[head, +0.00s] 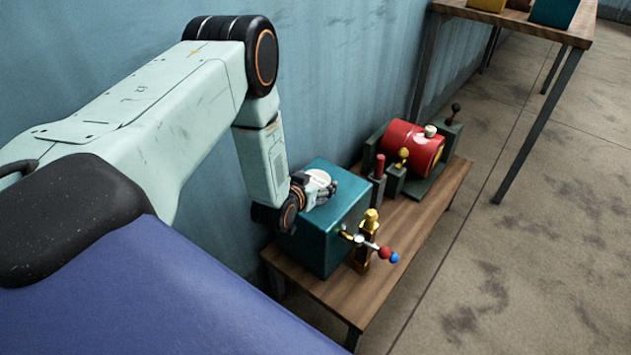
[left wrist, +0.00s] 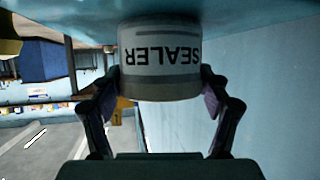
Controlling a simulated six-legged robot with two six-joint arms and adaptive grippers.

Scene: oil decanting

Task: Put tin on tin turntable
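The tin (head: 318,178) is small and pale, and its grey-white body reads SEALER upside down in the left wrist view (left wrist: 160,65). It is at the top of a teal box (head: 325,235). My left gripper (head: 324,192) is at the tin, with one finger on each side; in the left wrist view the fingers (left wrist: 160,88) close against its sides. The tin's base lies at the teal surface (left wrist: 70,25); I cannot tell whether it rests there or is just above. No separate turntable can be made out. My right gripper is not in view.
A brass tap (head: 370,222) with a red and blue handle projects at the box's front. A red drum (head: 412,147) lies on a stand farther along the wooden bench (head: 400,262). A blue wall (head: 345,80) runs close behind. Another table (head: 570,34) stands at the upper right.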

